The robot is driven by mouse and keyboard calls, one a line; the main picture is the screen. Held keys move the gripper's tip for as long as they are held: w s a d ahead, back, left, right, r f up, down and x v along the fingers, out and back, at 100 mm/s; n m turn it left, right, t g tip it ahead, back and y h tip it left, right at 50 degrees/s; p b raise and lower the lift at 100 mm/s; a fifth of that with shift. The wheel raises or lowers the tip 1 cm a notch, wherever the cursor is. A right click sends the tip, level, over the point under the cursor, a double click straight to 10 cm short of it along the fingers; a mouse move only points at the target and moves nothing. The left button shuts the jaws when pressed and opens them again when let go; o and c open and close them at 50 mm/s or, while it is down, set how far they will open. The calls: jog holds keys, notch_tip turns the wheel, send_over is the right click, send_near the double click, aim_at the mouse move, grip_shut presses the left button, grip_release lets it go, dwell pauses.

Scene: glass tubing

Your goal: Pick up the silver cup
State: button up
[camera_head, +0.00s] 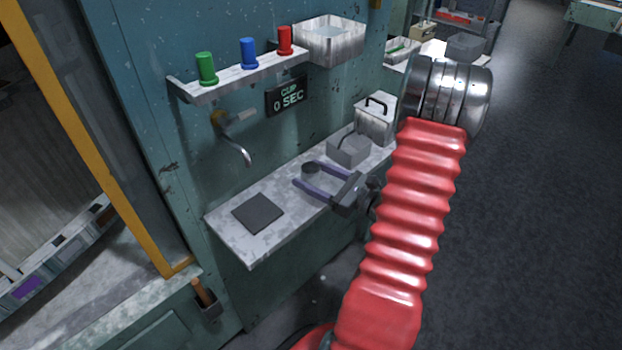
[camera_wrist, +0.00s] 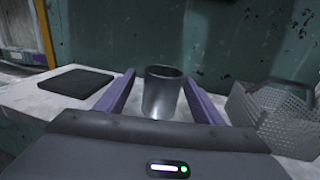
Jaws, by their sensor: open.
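The silver cup (camera_wrist: 162,94) stands upright on the white counter, between the two purple fingers of my gripper (camera_wrist: 160,88) in the wrist view. A gap shows on each side of the cup, so the fingers are around it but apart from it. In the head view my gripper (camera_head: 308,182) is over the counter with its fingers spread and pointing left. The cup (camera_head: 310,168) shows there as a small dark shape by the far finger.
A dark square pad (camera_head: 258,213) lies on the counter (camera_head: 232,242) to the left, below a tap (camera_head: 238,150). A mesh basket (camera_wrist: 272,117) stands close right of my gripper. A lidded metal box (camera_head: 375,121) is behind. The wall rises behind the cup.

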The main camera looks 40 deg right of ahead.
aim_at(304, 169)
jog(key=shift+x, duration=2.45)
jog(key=shift+d+r, duration=0.1)
jog(key=shift+d, duration=0.1)
jog(key=shift+c, duration=0.5)
jog(key=c, duration=1)
jog(key=shift+r, duration=5.05)
